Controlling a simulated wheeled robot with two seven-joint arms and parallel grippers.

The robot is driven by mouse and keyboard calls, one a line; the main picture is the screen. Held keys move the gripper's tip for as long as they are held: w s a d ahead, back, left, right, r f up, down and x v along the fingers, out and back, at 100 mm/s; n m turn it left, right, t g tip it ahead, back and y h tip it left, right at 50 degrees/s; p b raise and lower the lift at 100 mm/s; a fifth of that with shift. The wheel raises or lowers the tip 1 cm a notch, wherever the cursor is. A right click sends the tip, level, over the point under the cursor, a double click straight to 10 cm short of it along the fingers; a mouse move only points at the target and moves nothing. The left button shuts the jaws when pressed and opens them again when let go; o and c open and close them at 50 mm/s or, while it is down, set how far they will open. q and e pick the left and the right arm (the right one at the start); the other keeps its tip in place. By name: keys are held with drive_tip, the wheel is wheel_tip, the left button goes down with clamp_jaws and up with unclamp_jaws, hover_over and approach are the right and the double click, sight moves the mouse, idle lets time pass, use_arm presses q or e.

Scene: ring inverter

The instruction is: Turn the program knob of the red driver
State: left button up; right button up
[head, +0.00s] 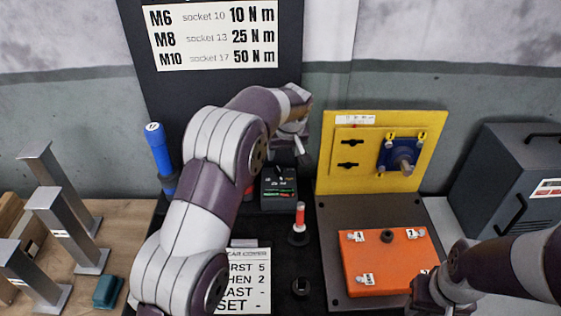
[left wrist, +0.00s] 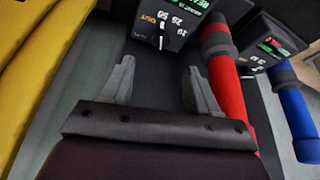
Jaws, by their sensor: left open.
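A black box with a dial (head: 279,190) stands on the dark bench; a pale pointer knob is on it. In the left wrist view its knob (left wrist: 162,40) lies just beyond my left fingertips, roughly centred between them, with a visible gap. My left gripper (head: 288,146) is open and empty above the box; its spread fingers show in the left wrist view (left wrist: 158,72). The red driver (left wrist: 228,92) is beside the box, mostly hidden by my arm in the head view. A second dial box (left wrist: 262,42) sits between it and the blue driver (left wrist: 293,108). My right gripper (head: 438,298) is low right, fingers unclear.
A yellow panel (head: 425,140) with a blue fixture stands right of the box. A red-and-white post (head: 299,218) stands in front. An orange block (head: 385,265) lies on a dark plate at right. Metal posts (head: 72,225) stand at left. A grey cabinet (head: 505,175) is far right.

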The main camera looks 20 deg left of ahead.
sight(278, 168)
use_arm(q)
drive_tip(key=p+x, duration=0.1)
drive_tip(key=x, duration=0.8)
drive_tip(key=shift+a, duration=0.2)
drive_tip(key=shift+w+a+f, duration=0.1)
drive_tip(key=shift+w+f, duration=0.15)
drive_tip(key=shift+f, duration=0.2)
drive_tip(key=shift+p, duration=0.3)
drive_tip(key=c, duration=1)
